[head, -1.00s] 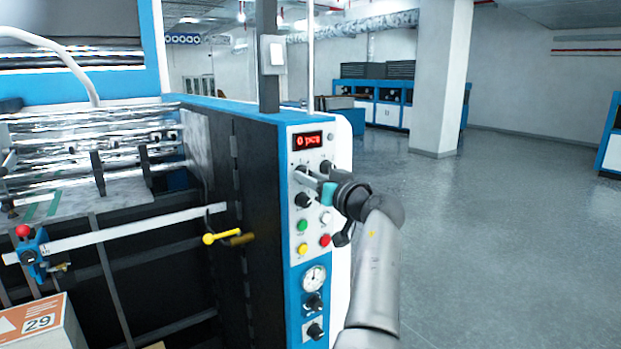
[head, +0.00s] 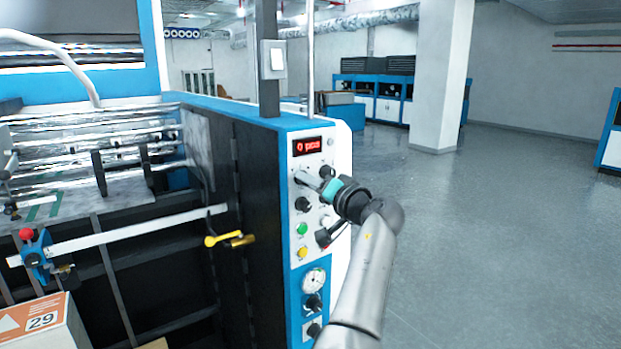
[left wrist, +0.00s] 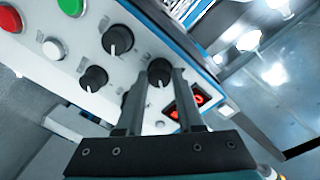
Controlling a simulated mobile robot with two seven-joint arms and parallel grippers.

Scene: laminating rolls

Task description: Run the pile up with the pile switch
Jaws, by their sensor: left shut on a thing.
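The control panel (head: 312,262) is on the end face of the blue and black machine. My left gripper (head: 303,178) reaches its upper-left black knob from the right. In the left wrist view the two fingers are closed around this knob (left wrist: 160,70). I take it for the pile switch, but I cannot read its label. The upper-right knob (head: 326,171) is beside it. The red display (head: 309,146) above reads "0 pcs". The pile itself cannot be made out. My right gripper is not in view.
A box marked 29 (head: 45,325) is at lower left. The floor right is clear.

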